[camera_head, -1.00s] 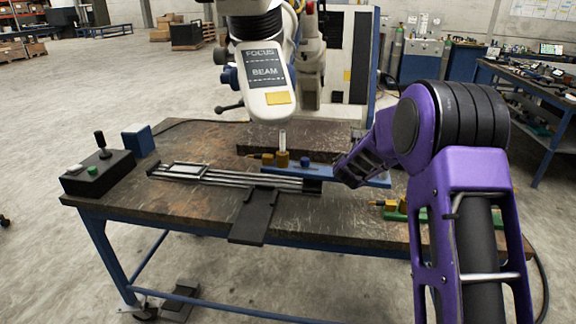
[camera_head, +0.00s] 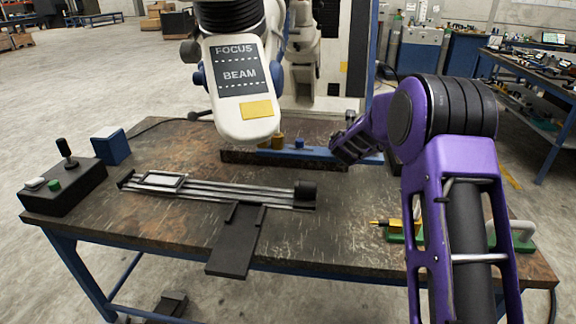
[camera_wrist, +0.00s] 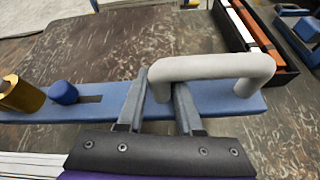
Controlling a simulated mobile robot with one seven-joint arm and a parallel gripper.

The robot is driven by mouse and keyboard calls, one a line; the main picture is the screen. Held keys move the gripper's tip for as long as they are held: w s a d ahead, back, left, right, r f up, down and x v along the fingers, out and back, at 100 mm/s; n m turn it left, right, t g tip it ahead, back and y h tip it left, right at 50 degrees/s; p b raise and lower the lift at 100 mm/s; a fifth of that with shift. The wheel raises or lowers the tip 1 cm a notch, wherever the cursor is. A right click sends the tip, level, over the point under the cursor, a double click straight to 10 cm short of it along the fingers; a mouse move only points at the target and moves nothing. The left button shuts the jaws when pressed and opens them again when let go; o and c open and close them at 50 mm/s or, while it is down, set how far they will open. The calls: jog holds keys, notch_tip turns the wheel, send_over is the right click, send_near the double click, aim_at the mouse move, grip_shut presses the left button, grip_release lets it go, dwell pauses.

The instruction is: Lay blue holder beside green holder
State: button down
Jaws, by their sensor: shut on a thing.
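In the wrist view the blue holder (camera_wrist: 108,98) carries a brass knob, a blue knob and a grey loop handle (camera_wrist: 212,66). My gripper (camera_wrist: 160,88) is shut around the handle's left leg; in the head view my gripper (camera_head: 345,150) is at the bar's right part. I cannot tell how high the bar is. The green holder (camera_head: 398,238) lies at the bench's right front, partly behind my arm, with a yellow knob and grey handle.
The white microscope head (camera_head: 240,90) hangs over the bench's middle. A slide rail (camera_head: 225,192) and a black plate (camera_head: 236,245) lie in front. A joystick box (camera_head: 62,188) and blue block (camera_head: 110,147) stand left. The bench (camera_head: 340,225) is bare between rail and green holder.

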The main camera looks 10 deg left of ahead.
jog(key=shift+f+b, duration=0.6)
jog(key=shift+f, duration=4.1)
jog(key=shift+f, duration=0.15)
jog(key=c, duration=0.6)
grip_release()
jog(key=shift+f, duration=0.15)
jog(key=shift+o, duration=0.2)
